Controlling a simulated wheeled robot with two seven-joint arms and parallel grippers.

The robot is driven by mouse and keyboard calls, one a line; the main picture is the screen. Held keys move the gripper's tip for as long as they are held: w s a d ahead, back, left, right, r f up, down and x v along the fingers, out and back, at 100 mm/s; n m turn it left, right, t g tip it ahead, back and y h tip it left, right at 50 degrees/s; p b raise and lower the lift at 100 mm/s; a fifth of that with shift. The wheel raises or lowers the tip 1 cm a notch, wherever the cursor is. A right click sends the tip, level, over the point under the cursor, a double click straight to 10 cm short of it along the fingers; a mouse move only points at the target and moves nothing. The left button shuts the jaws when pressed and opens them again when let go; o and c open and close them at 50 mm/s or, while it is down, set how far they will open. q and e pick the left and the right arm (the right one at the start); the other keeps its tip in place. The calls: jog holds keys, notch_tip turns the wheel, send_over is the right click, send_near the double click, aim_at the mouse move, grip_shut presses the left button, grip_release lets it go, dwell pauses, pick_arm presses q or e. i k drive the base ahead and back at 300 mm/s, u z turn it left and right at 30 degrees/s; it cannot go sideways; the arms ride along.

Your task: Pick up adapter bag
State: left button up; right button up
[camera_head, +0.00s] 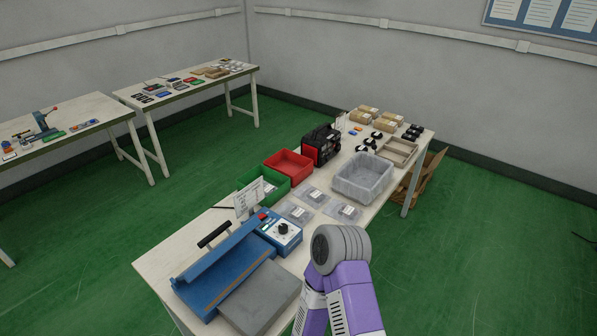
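Several flat clear bags lie on the long worktable in the middle. One bag (296,212) is next to the blue sealing machine, another bag (313,195) is behind it, and a third bag (343,212) is to the right. Each seems to hold small dark items with a pale label. They are too small to tell which holds an adapter. A purple arm link of mine with a grey round joint rises from the bottom, in front of the bags. Neither gripper shows in this view.
A blue sealer (222,262) fills the table's near end. Behind the bags stand a green bin (262,186), a red bin (289,164), a black and red machine (321,146) and a clear grey tub (363,178). Other tables stand at the left; the green floor between is clear.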

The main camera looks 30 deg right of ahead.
aim_at(311, 195)
jog(key=z, duration=2.85)
jog(key=i, duration=2.3)
jog(key=u, duration=2.1)
